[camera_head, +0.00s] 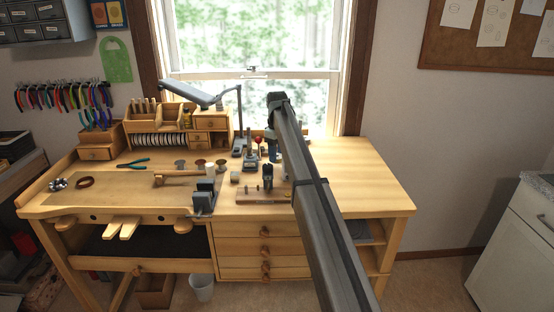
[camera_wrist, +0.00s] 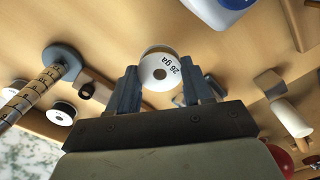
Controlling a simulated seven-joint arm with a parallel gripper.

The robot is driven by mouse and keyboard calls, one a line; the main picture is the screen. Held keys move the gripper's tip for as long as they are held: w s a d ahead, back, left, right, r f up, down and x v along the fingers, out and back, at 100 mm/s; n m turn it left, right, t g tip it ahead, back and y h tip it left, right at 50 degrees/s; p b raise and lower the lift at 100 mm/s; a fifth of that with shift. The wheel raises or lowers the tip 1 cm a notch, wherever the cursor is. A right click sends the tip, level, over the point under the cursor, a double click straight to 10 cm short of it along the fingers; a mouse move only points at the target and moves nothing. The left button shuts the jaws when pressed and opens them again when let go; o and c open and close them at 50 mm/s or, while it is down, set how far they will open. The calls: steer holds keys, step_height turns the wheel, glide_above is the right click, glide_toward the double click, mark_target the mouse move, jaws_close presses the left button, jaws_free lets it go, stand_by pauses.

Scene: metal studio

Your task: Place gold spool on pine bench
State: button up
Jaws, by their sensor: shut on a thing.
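In the wrist view, my gripper (camera_wrist: 160,92) is shut on a small spool (camera_wrist: 160,70). The spool has a round white end marked "26 ga" and a thin gold-brown rim at its top edge. It sits between the two grey fingers. The pine bench (camera_head: 360,175) stands below the window in the head view. Its pale wood top also shows behind the spool in the wrist view (camera_wrist: 105,30). In the head view I cannot make out the held spool; my arm and the tools crowd that area.
A wooden drawer organizer (camera_head: 210,124) and a lamp (camera_head: 190,92) stand at the back. A tool block (camera_head: 262,194) is near the front edge. The bench's right part is clear.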

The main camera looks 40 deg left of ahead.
steer(key=shift+f, duration=1.2)
steer(key=shift+f, duration=0.15)
steer(key=o, duration=1)
step_height(320, 180, up, 12)
steer(key=shift+r, duration=0.15)
